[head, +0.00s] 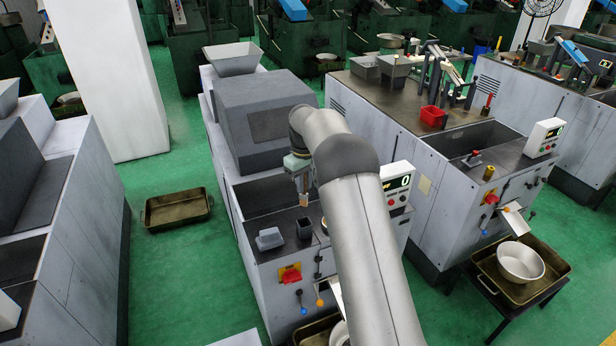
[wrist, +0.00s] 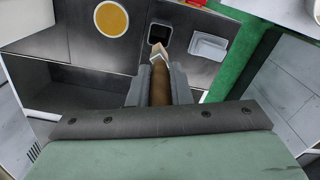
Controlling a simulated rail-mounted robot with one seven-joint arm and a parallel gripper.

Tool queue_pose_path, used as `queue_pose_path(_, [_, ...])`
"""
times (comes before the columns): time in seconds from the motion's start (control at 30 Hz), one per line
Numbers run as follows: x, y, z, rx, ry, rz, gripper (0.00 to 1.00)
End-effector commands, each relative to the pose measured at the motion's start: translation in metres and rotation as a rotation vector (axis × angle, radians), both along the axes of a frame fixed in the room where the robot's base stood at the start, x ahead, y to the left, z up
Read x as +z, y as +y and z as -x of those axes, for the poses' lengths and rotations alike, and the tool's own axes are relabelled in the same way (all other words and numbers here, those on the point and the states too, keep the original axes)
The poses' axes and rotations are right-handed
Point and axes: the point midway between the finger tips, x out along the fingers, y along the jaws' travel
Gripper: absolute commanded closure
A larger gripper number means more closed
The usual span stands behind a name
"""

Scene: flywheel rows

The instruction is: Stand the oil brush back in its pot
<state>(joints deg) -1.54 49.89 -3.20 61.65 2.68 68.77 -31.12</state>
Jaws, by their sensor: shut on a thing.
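The oil brush (wrist: 160,86) has a brown handle and a pale angled tip. My gripper (wrist: 162,82) is shut on it, and the tip points away from the fingers towards the machine top. In the head view my gripper (head: 301,180) is over the near machine, with the brush (head: 303,200) hanging below it. The pot is a small dark square container (head: 304,228) on the machine's front ledge, just below the brush. In the wrist view the pot's open mouth (wrist: 159,34) lies just beyond the brush tip. Whether the tip is inside it I cannot tell.
A light grey box (head: 269,238) stands left of the pot. A yellow disc (wrist: 111,18) lies on the ledge on the pot's other side. A control box with a display (head: 397,184) stands to the right. An open dark recess (head: 265,194) lies behind.

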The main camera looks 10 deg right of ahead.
Motion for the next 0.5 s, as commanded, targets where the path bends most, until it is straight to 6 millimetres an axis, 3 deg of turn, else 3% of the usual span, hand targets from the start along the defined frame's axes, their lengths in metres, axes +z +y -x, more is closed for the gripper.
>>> queue_pose_path(0.5, [-0.039, 0.000, 0.000, -0.001, 0.000, 0.001, 1.00])
